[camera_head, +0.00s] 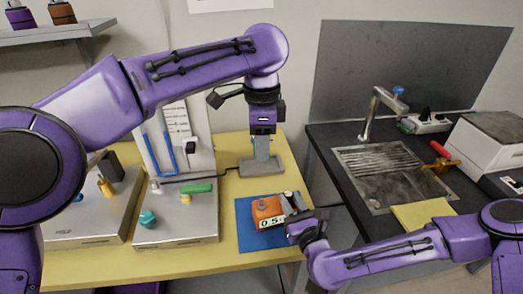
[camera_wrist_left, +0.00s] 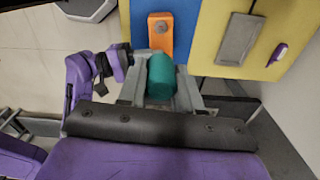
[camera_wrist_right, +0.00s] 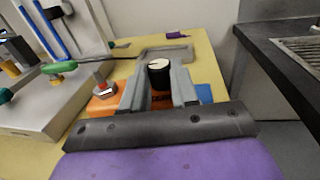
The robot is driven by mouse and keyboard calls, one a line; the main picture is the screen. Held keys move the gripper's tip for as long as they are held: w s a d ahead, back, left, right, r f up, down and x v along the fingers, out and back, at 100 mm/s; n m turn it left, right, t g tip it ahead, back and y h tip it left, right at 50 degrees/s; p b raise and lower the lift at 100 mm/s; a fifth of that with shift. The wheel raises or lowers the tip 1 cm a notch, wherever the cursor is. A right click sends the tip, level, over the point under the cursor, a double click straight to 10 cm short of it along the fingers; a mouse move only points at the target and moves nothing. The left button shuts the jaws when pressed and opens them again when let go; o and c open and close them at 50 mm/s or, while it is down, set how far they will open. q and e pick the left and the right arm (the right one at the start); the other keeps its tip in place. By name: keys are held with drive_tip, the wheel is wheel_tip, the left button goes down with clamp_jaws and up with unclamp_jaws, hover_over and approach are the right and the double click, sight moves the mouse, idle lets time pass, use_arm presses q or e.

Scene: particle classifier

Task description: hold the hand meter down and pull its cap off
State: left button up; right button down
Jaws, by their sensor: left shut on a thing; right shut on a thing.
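The hand meter's orange body (camera_head: 266,210), with a grey knob and a number display, lies on the blue mat. It also shows in the left wrist view (camera_wrist_left: 160,32). My right gripper (camera_head: 293,201) is shut on the meter's dark round part with a pale top; this part (camera_wrist_right: 159,72) stands between the fingers in the right wrist view. My left gripper (camera_head: 262,152) points down, high in the head view, and is shut on a teal cap (camera_wrist_left: 160,76). No teal shows on the pale top.
The blue mat (camera_head: 245,238) lies on the yellow table. A grey tray (camera_wrist_left: 238,38) is behind the mat. A metal box (camera_head: 175,225) with green and teal handles stands left. A dark sink counter (camera_head: 330,150) is right, across a gap.

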drive_tip(key=c, duration=0.8)
unclamp_jaws()
